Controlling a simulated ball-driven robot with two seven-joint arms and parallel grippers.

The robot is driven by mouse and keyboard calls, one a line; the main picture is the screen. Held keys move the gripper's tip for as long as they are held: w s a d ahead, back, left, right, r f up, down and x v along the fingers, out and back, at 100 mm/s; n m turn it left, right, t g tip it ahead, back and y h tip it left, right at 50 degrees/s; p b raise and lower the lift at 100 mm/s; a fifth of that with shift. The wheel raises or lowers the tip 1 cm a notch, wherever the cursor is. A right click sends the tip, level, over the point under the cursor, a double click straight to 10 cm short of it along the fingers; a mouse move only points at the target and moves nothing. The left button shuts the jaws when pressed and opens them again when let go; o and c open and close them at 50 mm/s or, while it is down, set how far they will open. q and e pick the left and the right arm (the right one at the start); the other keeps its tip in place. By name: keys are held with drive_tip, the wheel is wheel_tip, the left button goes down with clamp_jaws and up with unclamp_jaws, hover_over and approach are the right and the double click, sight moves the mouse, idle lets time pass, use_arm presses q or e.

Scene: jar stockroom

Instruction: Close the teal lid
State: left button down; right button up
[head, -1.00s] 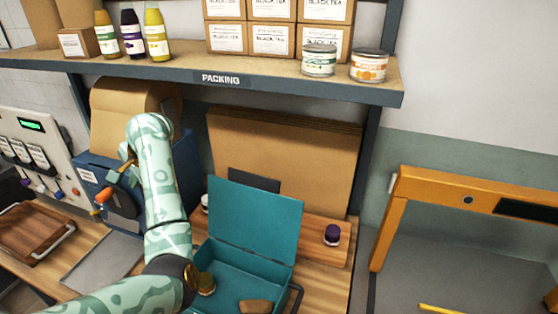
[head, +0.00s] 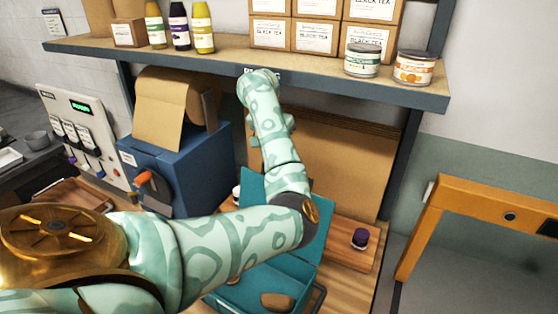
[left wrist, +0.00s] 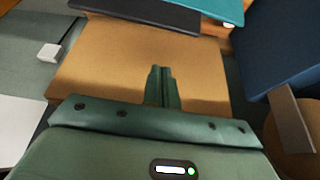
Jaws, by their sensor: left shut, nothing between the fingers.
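The teal box (head: 240,297) stands on the wooden worktop with its teal lid (head: 318,235) raised at the back. My left arm crosses in front and hides much of the lid and box. A brown item (head: 277,300) lies inside the box. Part of the teal lid also shows at the top edge of the left wrist view (left wrist: 212,7). My left gripper (left wrist: 160,70) is shut and empty, in front of the brown cardboard sheets, apart from the lid in that picture. In the head view the gripper's fingers are hidden behind my arm. My right gripper is not in view.
The packing shelf (head: 230,68) with bottles, boxes and tins runs above my left wrist. The blue machine (head: 185,170) with a paper roll stands left of the box. Cardboard sheets (head: 360,160) lean behind it. A purple-lidded jar (head: 361,238) stands at its right.

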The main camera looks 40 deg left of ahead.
use_arm(q)
drive_tip(key=f+p, duration=0.1)
drive_tip(key=f, duration=0.1)
drive_tip(key=s+f+p, duration=0.1)
drive_tip(key=f, duration=0.2)
drive_tip(key=shift+s+d, duration=0.1)
idle(0.3)
